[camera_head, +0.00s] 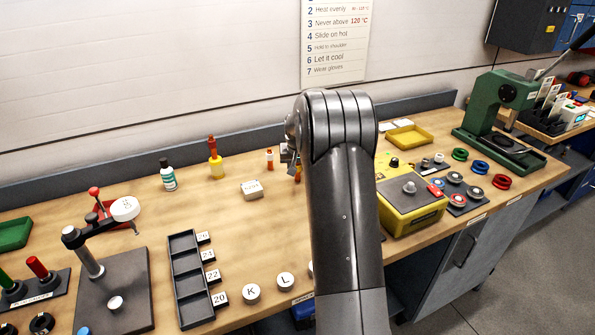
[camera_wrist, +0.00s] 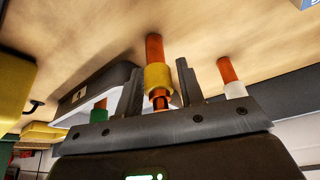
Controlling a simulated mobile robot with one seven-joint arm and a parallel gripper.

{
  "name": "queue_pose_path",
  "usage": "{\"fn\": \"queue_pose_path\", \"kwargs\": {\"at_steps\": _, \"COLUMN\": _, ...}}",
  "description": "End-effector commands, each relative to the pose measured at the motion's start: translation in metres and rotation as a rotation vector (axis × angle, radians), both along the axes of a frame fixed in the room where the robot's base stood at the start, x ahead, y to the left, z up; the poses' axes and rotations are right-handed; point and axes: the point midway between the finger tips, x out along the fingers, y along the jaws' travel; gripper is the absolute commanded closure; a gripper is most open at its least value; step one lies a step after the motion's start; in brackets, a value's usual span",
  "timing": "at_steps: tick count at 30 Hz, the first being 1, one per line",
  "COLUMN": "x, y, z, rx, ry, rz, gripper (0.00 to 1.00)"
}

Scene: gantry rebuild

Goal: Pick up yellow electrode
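The yellow electrode (camera_wrist: 158,76), a copper-orange rod with a yellow band, stands between the two fingers of my gripper (camera_wrist: 159,88) in the wrist view. A narrow gap shows on each side of it, so my gripper is open around it. In the head view my forearm hides most of my gripper; an orange piece shows just left of the arm, and I cannot tell which electrode it is. An electrode with a white band (camera_wrist: 233,89) stands to the right in the wrist view; it also shows in the head view (camera_head: 269,160). One with a green band (camera_wrist: 99,116) is at the left.
A dark divided tray (camera_head: 181,265) lies nearer. A yellow machine (camera_head: 414,219) and a green press (camera_head: 487,119) are to the right.

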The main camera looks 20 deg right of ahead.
Motion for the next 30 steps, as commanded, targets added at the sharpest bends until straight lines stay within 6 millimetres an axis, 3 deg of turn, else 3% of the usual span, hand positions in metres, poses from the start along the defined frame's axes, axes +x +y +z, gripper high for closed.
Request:
{"fn": "queue_pose_path", "kwargs": {"at_steps": 4, "x": 0.0, "y": 0.0, "z": 0.0, "rx": 0.0, "ry": 0.0, "rz": 0.0, "gripper": 0.67}}
{"fn": "queue_pose_path", "kwargs": {"at_steps": 16, "x": 0.0, "y": 0.0, "z": 0.001, "rx": 0.0, "ry": 0.0, "rz": 0.0, "gripper": 0.99}}
{"fn": "queue_pose_path", "kwargs": {"at_steps": 30, "x": 0.0, "y": 0.0, "z": 0.011, "rx": -0.001, "ry": -0.003, "rz": 0.001, "gripper": 1.0}}
